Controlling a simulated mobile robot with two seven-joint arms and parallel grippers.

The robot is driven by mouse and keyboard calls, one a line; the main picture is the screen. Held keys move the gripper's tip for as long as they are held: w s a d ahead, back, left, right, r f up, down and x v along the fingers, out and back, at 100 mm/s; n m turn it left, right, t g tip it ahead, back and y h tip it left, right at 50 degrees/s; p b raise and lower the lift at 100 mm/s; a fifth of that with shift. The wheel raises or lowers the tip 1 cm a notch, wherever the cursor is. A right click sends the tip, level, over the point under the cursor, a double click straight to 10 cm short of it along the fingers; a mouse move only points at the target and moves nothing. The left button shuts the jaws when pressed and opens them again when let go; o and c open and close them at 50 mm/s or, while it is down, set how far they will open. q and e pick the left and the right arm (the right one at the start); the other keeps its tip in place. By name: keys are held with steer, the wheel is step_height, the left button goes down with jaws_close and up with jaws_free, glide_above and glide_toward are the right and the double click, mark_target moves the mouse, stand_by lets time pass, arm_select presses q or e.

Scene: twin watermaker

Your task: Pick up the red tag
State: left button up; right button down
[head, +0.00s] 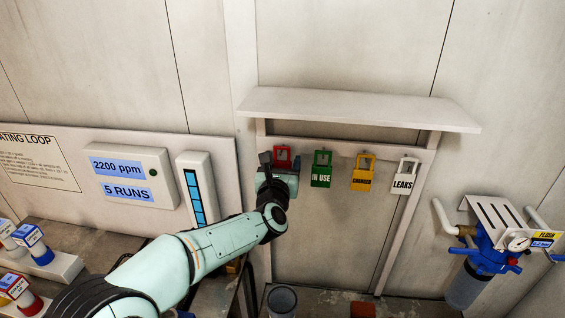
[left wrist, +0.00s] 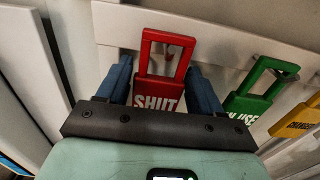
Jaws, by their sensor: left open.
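The red tag (head: 282,153) hangs at the left end of a row of tags on the white board, partly hidden behind my left gripper in the head view. In the left wrist view the red tag (left wrist: 158,92) reads "SHUT" and has a square loop on top. My left gripper (head: 276,163) is at the tag. In the left wrist view its two blue fingers (left wrist: 160,82) are open, one on each side of the red tag, with small gaps visible. The right gripper is not in view.
A green "IN USE" tag (head: 321,170) hangs just right of the red one, then a yellow tag (head: 362,173) and a white "LEAKS" tag (head: 404,176). A shelf (head: 355,108) juts out above. A grey cup (head: 282,300) stands below.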

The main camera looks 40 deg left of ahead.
arm_select(q)
steer(key=shift+s, duration=0.1)
steer(key=c, duration=0.8)
